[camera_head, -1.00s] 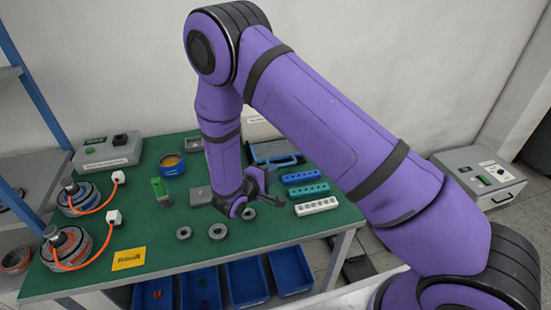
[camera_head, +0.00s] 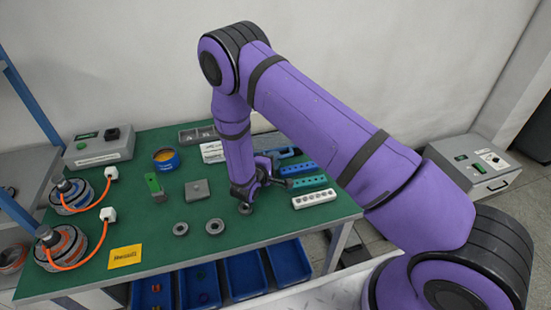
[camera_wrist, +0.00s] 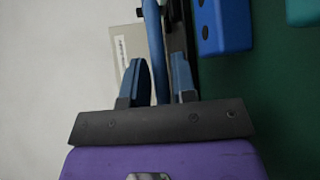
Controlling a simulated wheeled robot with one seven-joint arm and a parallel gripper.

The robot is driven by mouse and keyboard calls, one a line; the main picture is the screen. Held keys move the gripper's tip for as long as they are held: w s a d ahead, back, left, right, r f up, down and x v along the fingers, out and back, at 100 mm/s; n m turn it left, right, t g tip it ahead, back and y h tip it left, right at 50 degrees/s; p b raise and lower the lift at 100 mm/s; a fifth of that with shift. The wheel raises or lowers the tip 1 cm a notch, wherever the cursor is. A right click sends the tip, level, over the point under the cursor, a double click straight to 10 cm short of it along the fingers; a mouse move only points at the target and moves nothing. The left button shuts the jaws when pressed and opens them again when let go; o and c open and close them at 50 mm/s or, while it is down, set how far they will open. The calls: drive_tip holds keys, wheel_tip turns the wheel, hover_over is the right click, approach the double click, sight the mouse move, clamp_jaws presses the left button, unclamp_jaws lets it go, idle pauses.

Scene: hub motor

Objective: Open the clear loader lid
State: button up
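The loader shows in the head view as a blue edge (camera_head: 286,153) at the back right of the green table, mostly hidden behind my arm. I cannot make out its clear lid. My gripper (camera_head: 270,172) is low beside it, near the coloured blocks. In the wrist view my gripper (camera_wrist: 160,82) is open, with its two blue fingers apart. A blue bar (camera_wrist: 155,40), seemingly part of the loader, runs between the fingers; I cannot tell whether either finger touches it.
A blue block (camera_head: 298,169), a teal block (camera_head: 306,182) and a white block (camera_head: 314,198) with holes lie just right of my gripper. Grey rings (camera_head: 215,226) and a grey square block (camera_head: 195,190) lie to the left. A dark bar (camera_wrist: 177,30) runs beside the blue bar.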

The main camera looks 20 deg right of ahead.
drive_tip(key=shift+w+d+f, duration=0.1)
drive_tip(key=shift+w+d, duration=0.35)
drive_tip(key=shift+d, duration=0.05)
clamp_jaws()
